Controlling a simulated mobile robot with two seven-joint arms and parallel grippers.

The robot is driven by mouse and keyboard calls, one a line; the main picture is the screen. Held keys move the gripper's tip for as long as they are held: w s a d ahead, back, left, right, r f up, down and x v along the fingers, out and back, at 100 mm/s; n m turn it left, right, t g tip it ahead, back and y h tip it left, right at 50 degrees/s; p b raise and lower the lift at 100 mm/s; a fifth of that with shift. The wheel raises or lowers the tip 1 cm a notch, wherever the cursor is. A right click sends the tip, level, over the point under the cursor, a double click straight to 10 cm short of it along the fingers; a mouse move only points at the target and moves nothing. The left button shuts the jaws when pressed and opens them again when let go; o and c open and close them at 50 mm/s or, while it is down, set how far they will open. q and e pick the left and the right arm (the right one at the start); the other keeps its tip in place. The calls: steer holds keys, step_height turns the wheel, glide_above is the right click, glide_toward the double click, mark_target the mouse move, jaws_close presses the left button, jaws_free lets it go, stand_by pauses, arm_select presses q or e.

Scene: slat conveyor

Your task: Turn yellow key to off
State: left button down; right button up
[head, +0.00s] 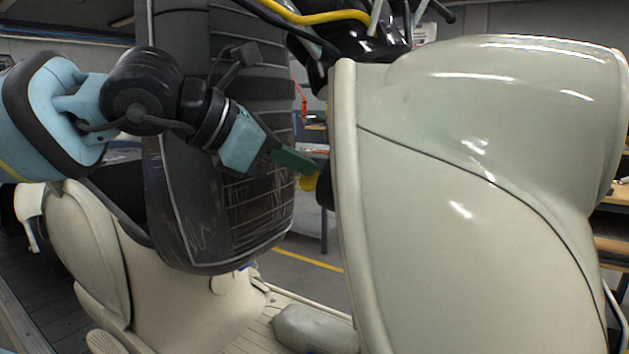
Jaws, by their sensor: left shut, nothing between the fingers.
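The yellow key (309,182) shows as a small yellow patch just below my left gripper's tips. It sits beside a dark round part (323,186) at the inner edge of the pale green body panel (450,190). The fingertip partly covers the key, and its turned position cannot be made out. My left gripper (296,162), with dark fingers and green tips, comes in from the left and is shut with nothing between its fingers. Its tips are right above the key; whether they touch it is unclear. My right gripper is not in view.
The big pale panel fills the right side, close to the gripper. A black ribbed seat-like part (235,130) stands behind my left arm. Black parts with a yellow cable (315,17) are above. A cream floor section (215,310) lies below.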

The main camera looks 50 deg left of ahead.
arm_select(q)
steer(key=shift+f+b, duration=0.5)
steer(key=shift+f, duration=0.2)
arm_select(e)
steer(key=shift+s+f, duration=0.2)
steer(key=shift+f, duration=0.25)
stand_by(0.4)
arm_select(q)
steer(key=shift+f+b, duration=0.35)
steer(key=shift+b, duration=0.05)
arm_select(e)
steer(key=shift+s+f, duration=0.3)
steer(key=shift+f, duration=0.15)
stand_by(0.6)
arm_select(q)
steer(key=shift+s+r, duration=0.1)
steer(key=shift+r, duration=0.1)
steer(key=shift+s+r, duration=0.2)
steer(key=shift+s, duration=0.05)
steer(key=r+v, duration=0.1)
steer(key=v, duration=0.6)
steer(key=shift+p, duration=0.4)
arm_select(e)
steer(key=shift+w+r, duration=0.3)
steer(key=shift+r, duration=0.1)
arm_select(q)
steer(key=shift+a+r, duration=0.1)
steer(key=shift+r, duration=0.05)
stand_by(0.7)
